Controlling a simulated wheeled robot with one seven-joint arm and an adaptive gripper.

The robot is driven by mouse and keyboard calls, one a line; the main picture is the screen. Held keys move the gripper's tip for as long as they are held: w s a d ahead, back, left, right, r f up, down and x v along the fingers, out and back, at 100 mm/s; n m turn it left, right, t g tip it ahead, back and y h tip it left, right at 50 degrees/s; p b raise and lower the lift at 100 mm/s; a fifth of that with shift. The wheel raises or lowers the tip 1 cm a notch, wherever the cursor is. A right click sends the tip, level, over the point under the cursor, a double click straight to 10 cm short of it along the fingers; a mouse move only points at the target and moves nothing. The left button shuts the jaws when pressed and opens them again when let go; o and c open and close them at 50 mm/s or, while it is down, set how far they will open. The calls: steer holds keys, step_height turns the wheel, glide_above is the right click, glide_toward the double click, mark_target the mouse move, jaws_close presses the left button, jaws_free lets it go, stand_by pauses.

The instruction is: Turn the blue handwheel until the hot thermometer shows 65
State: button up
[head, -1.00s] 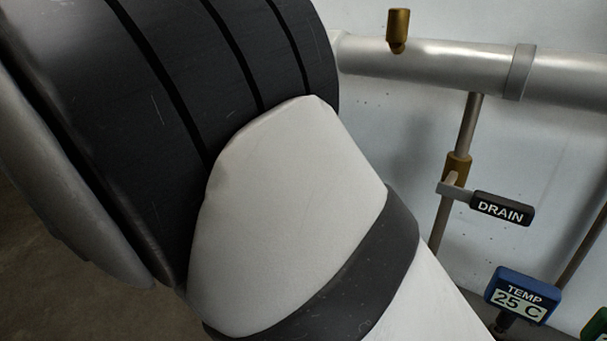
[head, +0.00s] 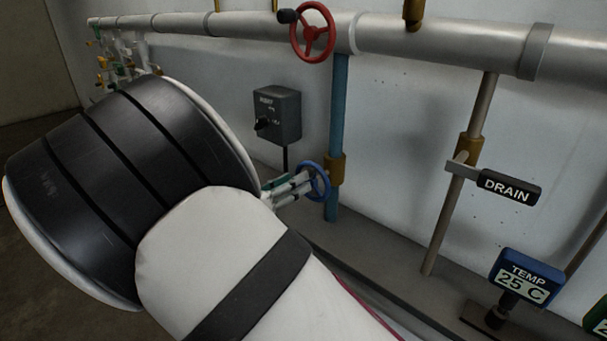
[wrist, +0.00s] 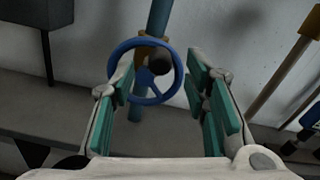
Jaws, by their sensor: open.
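The blue handwheel (head: 319,182) sits on a brass valve on the blue vertical pipe (head: 340,105). In the wrist view the blue handwheel (wrist: 147,98) shows ahead, between and just beyond the green-padded fingers. My gripper (wrist: 167,108) is open and empty, with one finger to each side of the wheel. In the head view my gripper (head: 291,188) is at the wheel's left side, partly hidden by my arm. I cannot tell whether it touches the wheel. A blue display marked TEMP (head: 524,277) reads 25 C. Whether it is the hot thermometer does not show.
A red handwheel (head: 313,32) is above, near the large grey pipe (head: 440,45). A grey box with a knob (head: 277,115) is on the wall to the left. A DRAIN lever (head: 508,187) is on the right. A green-edged display (head: 601,318) is cut off at the right edge.

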steer(key=shift+x, duration=2.05)
steer(key=shift+c, duration=0.3)
jaws_close()
